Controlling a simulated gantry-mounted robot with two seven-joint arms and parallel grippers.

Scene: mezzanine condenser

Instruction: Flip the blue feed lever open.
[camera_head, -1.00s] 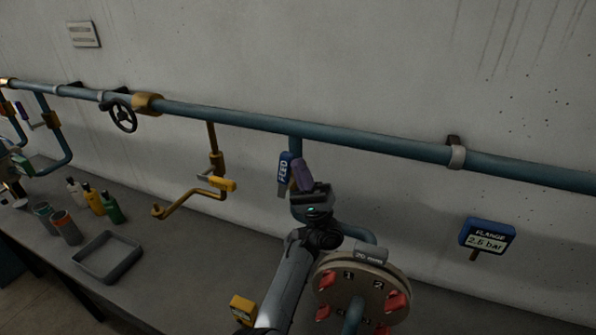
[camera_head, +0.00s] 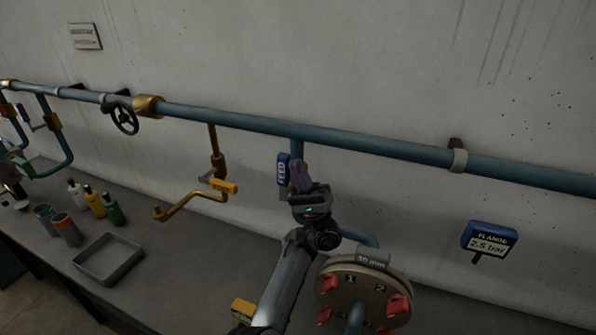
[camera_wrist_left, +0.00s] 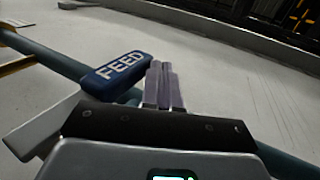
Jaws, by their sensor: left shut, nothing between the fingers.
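The blue feed lever (camera_head: 283,170) hangs below the teal pipe in the head view, with its FEED label running upright. In the left wrist view the lever (camera_wrist_left: 117,71) shows just left of the fingers. My left gripper (camera_head: 301,174) is shut and empty. Its purple-grey fingers (camera_wrist_left: 161,86) stand close beside the lever's right side; I cannot tell whether they touch it. The gripper body hides the lower part of the feed valve. My right gripper is not in view.
A round flange (camera_head: 362,290) with red numbered pieces stands right of my left arm. A yellow-tagged branch pipe (camera_head: 190,202) is to the left. A grey tray (camera_head: 108,259) and several bottles sit on the bench.

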